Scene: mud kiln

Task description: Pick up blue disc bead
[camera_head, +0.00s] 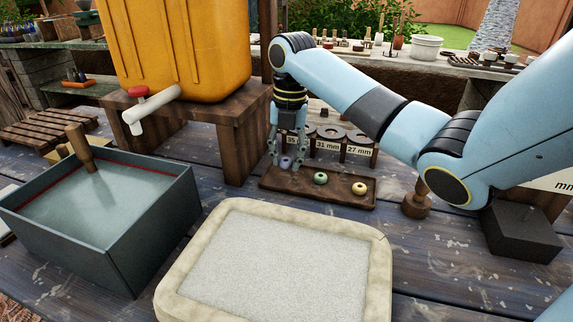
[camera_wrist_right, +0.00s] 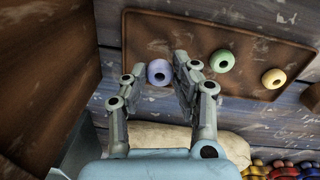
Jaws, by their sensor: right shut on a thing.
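The blue disc bead (camera_head: 286,163) is a small pale blue-violet ring at the left end of a brown wooden tray (camera_head: 335,197). My right gripper (camera_head: 285,158) reaches down over it and is shut on the bead. In the right wrist view the blue bead (camera_wrist_right: 159,72) sits between the two fingertips, its dark hole showing. I cannot tell whether it still touches the tray. A green bead (camera_head: 320,178) and a yellow bead (camera_head: 359,188) lie in the tray to the right. My left gripper is not in view.
Ring gauges with number labels (camera_head: 328,145) stand behind the tray. A yellow water tank (camera_head: 185,45) on a wooden stand (camera_head: 240,135) is to the left. A pale basin (camera_head: 275,255) is in front, and a grey water box (camera_head: 150,225) at front left.

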